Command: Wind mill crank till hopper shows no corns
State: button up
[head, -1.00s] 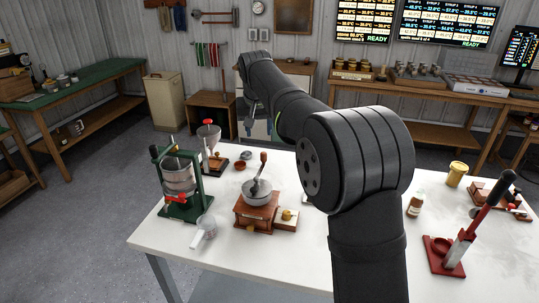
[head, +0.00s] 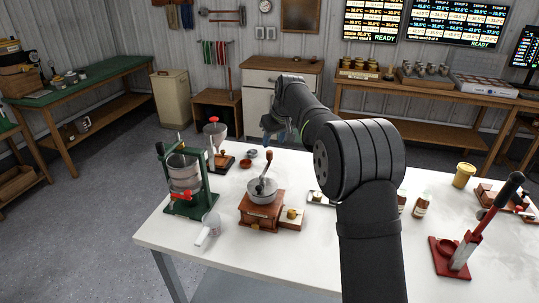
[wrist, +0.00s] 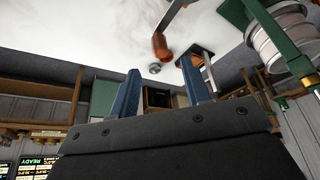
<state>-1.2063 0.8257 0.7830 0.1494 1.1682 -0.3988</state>
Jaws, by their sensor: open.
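The mill (head: 262,212) is a wooden box with a grey metal hopper on top, standing on the white table in the head view. Its crank (head: 264,180) rises from the hopper to an upright brown knob (head: 268,158). A brown knob (wrist: 161,46) on a metal arm shows upside down in the wrist view, likely the crank's. My gripper (head: 270,131) is beyond and above the mill, apart from it. In the wrist view its two blue fingers (wrist: 158,85) are spread with nothing between them. Whether corns lie in the hopper cannot be told.
A second grinder (head: 215,140) and small bowls (head: 246,166) are behind. The front table edge is mostly clear.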

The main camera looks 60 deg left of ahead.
aim_at(270, 152)
jog(key=x, duration=0.8)
jog(key=shift+a+f, duration=0.15)
jog(key=shift+f, duration=0.1)
grip_shut()
